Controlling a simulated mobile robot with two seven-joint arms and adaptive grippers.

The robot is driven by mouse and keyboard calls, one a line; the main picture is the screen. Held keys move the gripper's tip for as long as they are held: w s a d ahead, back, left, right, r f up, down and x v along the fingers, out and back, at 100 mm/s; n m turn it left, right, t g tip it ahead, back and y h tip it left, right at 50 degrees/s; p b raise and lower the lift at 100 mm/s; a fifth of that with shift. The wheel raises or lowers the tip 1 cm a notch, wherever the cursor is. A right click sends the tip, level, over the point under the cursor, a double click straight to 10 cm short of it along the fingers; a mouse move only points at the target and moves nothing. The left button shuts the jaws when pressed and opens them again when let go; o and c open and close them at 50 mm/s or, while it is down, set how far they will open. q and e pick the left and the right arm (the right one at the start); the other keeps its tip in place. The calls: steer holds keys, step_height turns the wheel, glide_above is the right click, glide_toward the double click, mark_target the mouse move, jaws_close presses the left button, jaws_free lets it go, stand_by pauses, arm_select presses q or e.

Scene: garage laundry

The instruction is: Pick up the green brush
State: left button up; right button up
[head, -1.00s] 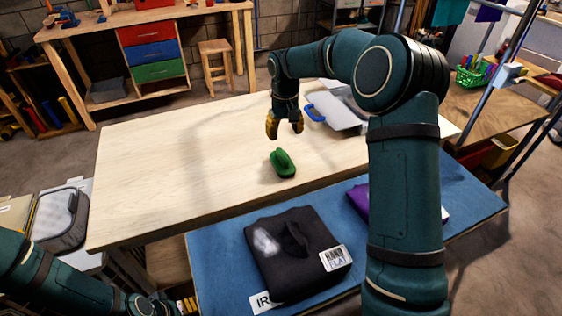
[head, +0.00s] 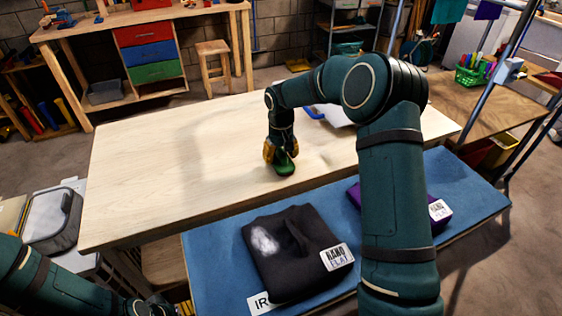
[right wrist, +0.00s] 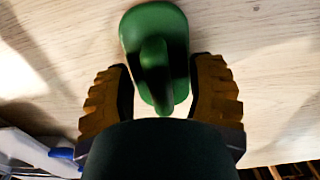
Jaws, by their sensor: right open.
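The green brush (head: 285,170) lies on the pale wooden table. Its raised handle stands up from an oval base. My right gripper (head: 281,155) points down over the brush with its yellow fingers partly covering it. In the right wrist view the fingers (right wrist: 161,95) are open, one on each side of the handle of the brush (right wrist: 152,35), with visible gaps.
A blue ironing surface (head: 213,262) in front holds a folded black garment (head: 293,250) and a purple one (head: 350,194). A pale item with a blue handle (head: 314,112) lies behind my right arm. The table's left half is clear.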

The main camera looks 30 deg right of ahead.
mark_target(281, 151)
jaws_close()
steer(key=shift+r, duration=0.15)
step_height(281, 151, up, 10)
steer(key=shift+f+p, duration=0.1)
steer(key=shift+p, duration=1.1)
steer(key=c, duration=0.8)
jaws_free()
jaws_close()
